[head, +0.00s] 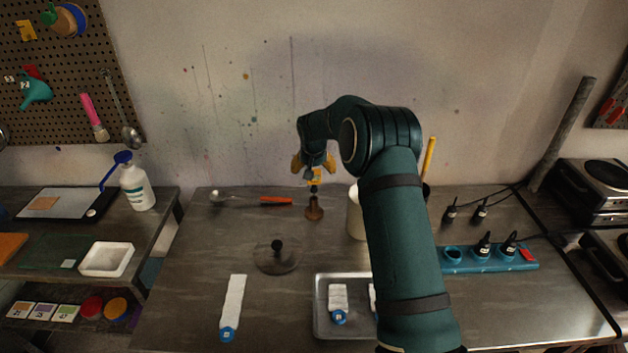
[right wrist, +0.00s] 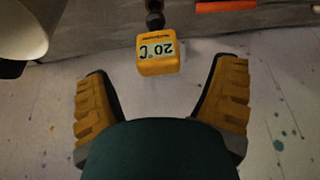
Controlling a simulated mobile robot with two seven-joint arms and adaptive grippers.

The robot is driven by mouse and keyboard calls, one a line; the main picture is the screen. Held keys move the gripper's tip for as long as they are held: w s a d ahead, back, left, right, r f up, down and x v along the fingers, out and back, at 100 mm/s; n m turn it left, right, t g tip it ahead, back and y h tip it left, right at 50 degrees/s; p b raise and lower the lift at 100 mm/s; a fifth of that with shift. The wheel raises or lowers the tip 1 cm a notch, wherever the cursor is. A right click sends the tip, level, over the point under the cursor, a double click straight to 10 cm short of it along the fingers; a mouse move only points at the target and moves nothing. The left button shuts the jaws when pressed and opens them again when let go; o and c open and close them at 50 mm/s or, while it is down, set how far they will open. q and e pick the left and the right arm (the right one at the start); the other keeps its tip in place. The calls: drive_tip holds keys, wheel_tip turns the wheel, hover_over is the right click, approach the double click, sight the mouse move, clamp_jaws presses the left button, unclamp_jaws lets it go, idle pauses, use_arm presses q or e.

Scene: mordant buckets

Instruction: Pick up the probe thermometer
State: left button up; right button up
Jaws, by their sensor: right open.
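The probe thermometer has a yellow head with a display reading 20 °C, seen upside down in the right wrist view (right wrist: 158,56). In the head view the thermometer (head: 314,177) stands upright with its lower end at a small brown holder (head: 314,210) on the bench. My right gripper (head: 313,163) is open just above it. In the right wrist view the yellow fingers of the gripper (right wrist: 163,82) lie either side of the thermometer head, with gaps on both sides. My left gripper is not in view.
A pale cylindrical container (head: 356,212) stands close right of the holder, partly behind my right arm. A spoon with an orange handle (head: 277,200) lies to the left. A round lid with a knob (head: 276,258) and a metal tray (head: 322,318) are nearer.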

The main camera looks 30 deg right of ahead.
drive_tip(key=x, duration=0.4)
drive_tip(key=shift+w+d+f+p, duration=0.15)
drive_tip(key=shift+d+f+p, duration=0.05)
drive_tip(key=shift+d+p, duration=0.1)
drive_tip(key=c, duration=1.3)
wheel_tip(320, 180, up, 10)
